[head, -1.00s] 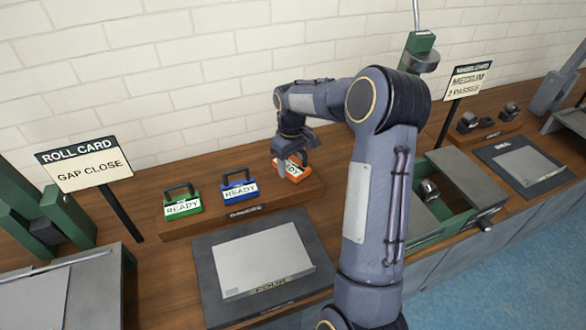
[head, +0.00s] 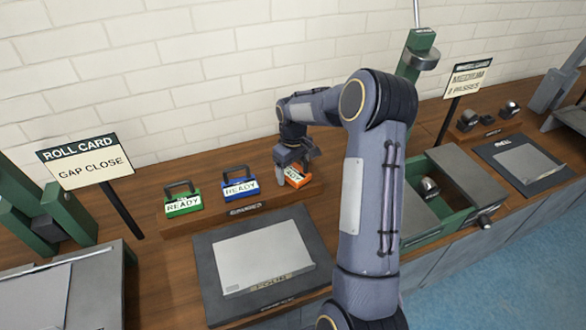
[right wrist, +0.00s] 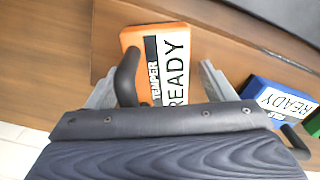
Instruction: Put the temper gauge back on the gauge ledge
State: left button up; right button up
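The orange temper gauge (head: 297,178), marked TEMPER and READY, is at the right end of the wooden gauge ledge (head: 235,211). In the right wrist view the gauge (right wrist: 158,55) is turned relative to the blue gauge beside it. Whether it rests fully on the ledge I cannot tell. My right gripper (head: 297,163) is over it. In the right wrist view the fingers of my right gripper (right wrist: 158,85) are spread, one either side of the gauge, with gaps showing. The black handle (right wrist: 127,78) lies between them. My left gripper is out of view.
A blue gauge (head: 240,186) and a green gauge (head: 183,203) stand on the ledge to the left. A dark plate (head: 215,287) lies in front. An open green drawer (head: 422,216) is right of my arm. A roll card sign (head: 85,163) stands at left.

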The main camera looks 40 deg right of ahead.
aim_at(293, 170)
jog(key=shift+r, duration=0.15)
notch_tip(293, 170, up, 12)
jog(key=s+a+r+t, duration=0.1)
jog(key=s+a+r, duration=0.3)
jog(key=s+a+f+m+t+y, duration=0.1)
jog(key=s+a+t+y, duration=0.1)
jog(key=s+a, duration=0.6)
jog(key=s+a+m+t+y, duration=0.1)
jog(key=s+a+t, duration=0.1)
jog(key=s+a, duration=0.7)
jog(key=s, duration=0.5)
jog(key=shift+s+a+f+m+t+y, duration=0.15)
jog(key=shift+f+m+t+y, duration=0.15)
jog(key=shift+f+m+y, duration=0.1)
